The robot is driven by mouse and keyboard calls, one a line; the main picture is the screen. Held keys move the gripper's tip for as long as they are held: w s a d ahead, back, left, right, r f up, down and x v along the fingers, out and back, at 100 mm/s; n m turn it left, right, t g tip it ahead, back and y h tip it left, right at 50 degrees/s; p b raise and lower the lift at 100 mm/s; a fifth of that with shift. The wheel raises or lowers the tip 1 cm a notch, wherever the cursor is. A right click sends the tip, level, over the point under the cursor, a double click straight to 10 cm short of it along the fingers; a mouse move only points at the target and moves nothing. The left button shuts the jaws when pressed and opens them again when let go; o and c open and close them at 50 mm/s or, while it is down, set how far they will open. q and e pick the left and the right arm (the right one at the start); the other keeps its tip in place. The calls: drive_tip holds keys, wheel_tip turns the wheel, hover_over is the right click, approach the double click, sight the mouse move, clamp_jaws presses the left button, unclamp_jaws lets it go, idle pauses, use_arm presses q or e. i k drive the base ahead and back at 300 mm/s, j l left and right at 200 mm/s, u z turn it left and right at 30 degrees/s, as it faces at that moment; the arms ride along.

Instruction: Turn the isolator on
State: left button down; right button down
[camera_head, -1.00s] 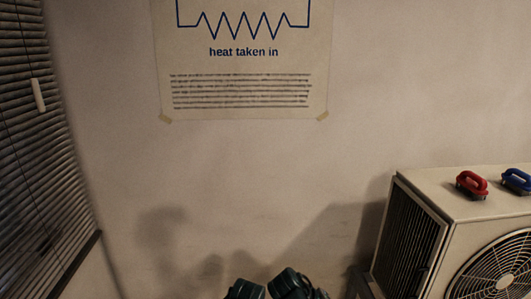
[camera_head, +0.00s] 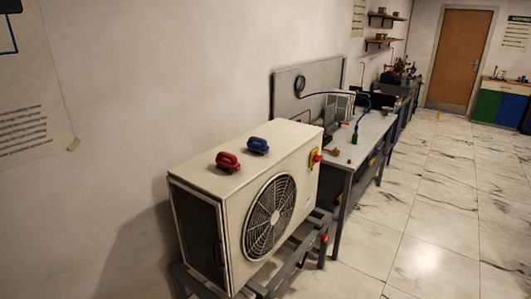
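The isolator (camera_head: 314,158) looks to be the small yellow plate with a red knob at the right front corner of the outdoor unit. It is too small to tell which way its knob is turned. The outdoor unit (camera_head: 235,215) is a cream box with a round black fan grille (camera_head: 270,217), standing on a grey frame. Neither of my grippers shows in the head view.
A red clamp-like handle (camera_head: 228,161) and a blue one (camera_head: 257,145) sit on top of the unit. A grey bench (camera_head: 375,130) with a gauge (camera_head: 300,84) and blue hose stands beyond it. The marble-tiled floor (camera_head: 430,215) at right is clear.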

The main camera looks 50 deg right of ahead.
sight(316, 158)
drive_tip(key=z, duration=2.1)
drive_tip(key=i+l+z, duration=0.3)
drive_tip(key=i, duration=0.8)
drive_tip(key=i+j+z, duration=0.1)
drive_tip(key=i+z, duration=0.2)
drive_tip(key=i, duration=0.75)
